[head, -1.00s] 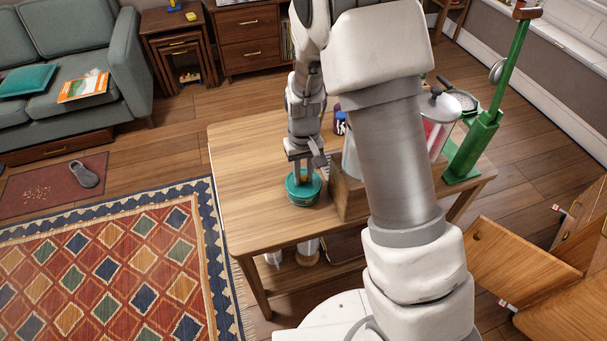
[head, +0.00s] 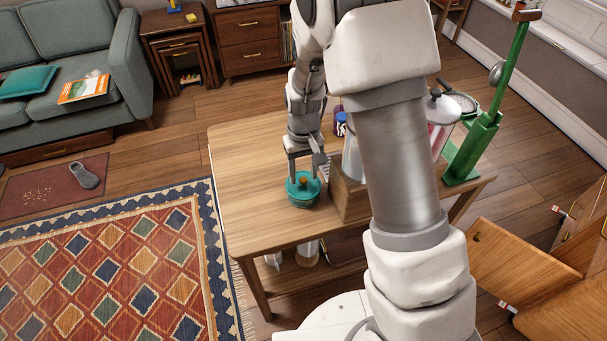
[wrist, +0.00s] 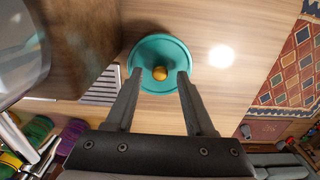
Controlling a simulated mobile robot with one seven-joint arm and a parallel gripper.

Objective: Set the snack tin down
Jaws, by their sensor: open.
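The snack tin (head: 302,196) is a round teal tin with a yellow-orange knob on its lid. It stands upright on the wooden table (head: 240,180), near the table's front left part. It also shows in the wrist view (wrist: 150,85). My gripper (head: 304,180) is over the tin, pointing down. In the wrist view my gripper (wrist: 155,76) is open, with its two fingers spread on either side of the knob and clear of it. The tin's far side is partly hidden behind the fingers in the head view.
A wooden box (head: 348,193) stands just right of the tin. The table's left part is clear. My arm hides much of the table's right.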

